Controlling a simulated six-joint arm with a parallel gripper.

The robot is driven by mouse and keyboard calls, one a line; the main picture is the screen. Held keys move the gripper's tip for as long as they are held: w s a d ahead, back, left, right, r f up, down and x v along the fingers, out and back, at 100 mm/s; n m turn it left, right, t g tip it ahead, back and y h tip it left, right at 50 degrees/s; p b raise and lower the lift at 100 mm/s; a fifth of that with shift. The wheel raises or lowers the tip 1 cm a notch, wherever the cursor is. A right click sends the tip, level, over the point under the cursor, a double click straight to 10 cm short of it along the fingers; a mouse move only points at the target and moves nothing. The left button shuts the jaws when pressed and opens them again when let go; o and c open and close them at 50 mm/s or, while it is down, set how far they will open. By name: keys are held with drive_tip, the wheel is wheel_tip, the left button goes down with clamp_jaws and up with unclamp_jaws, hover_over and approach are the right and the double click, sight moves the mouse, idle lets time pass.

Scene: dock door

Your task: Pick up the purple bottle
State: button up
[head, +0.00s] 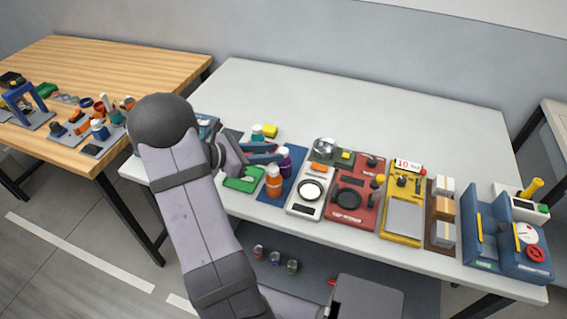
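The purple bottle (286,165) stands upright on a blue mat (292,186) near the front of the white table. It is just behind an orange bottle (274,184) with a light cap. My gripper (275,152) reaches in from the left at about the height of the bottle's upper part. Its two dark fingers are apart, with their tips right at the purple bottle's left side. I cannot tell whether they touch it or how far they reach around it. The orange bottle hides the purple bottle's lower part.
A green tray (243,181) lies under my gripper. A teal bottle (257,133) and a yellow block (270,131) stand behind it. A white scale (311,191), a red station (354,197) and a yellow station (404,215) stand to the right. The table's back is clear.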

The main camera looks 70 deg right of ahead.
sight(284, 150)
drive_tip(key=shift+p+x, duration=1.1)
drive_tip(key=shift+x, duration=1.5)
drive_tip(key=shift+w, duration=0.1)
clamp_jaws()
